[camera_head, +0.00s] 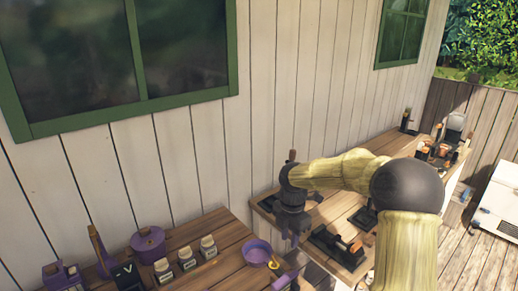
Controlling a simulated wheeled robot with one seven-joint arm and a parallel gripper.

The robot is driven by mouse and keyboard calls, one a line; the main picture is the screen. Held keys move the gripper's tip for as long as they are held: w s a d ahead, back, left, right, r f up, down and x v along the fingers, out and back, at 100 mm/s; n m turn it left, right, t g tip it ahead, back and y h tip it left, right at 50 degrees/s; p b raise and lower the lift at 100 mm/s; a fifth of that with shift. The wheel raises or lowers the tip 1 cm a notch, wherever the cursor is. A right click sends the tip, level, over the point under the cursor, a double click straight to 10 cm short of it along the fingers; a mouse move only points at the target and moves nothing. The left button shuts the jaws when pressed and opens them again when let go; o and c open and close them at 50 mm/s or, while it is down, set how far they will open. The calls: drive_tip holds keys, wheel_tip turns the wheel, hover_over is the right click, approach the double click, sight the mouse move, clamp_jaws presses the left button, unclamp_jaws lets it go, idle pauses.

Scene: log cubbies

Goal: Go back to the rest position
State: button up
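My gripper (291,236) hangs at the end of my arm near the middle of the head view. It points down over the near left corner of the wooden counter. Its fingers are small and dark here, so I cannot tell if they are open or shut. I see nothing clearly held in it. My arm reaches from the lower right, bends at a large dark joint and runs left to the gripper.
A shelf at lower left bears a purple pot (148,244), several white jars (186,259) and a purple bowl (257,253). The counter (330,208) bears a black holder (334,246) and other items. A plank wall (180,160) stands behind. A white chest (497,207) is at right.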

drive_tip(key=s+d+m+t, duration=0.2)
drive_tip(key=s+d+m, duration=0.1)
drive_tip(key=s+m, duration=1.9)
drive_tip(key=m, duration=0.2)
drive_tip(key=shift+s+m+t, duration=0.2)
drive_tip(key=shift+m+t, duration=0.1)
drive_tip(key=shift+w+d, duration=0.1)
drive_tip(key=shift+d, duration=0.05)
drive_tip(key=shift+s, duration=0.2)
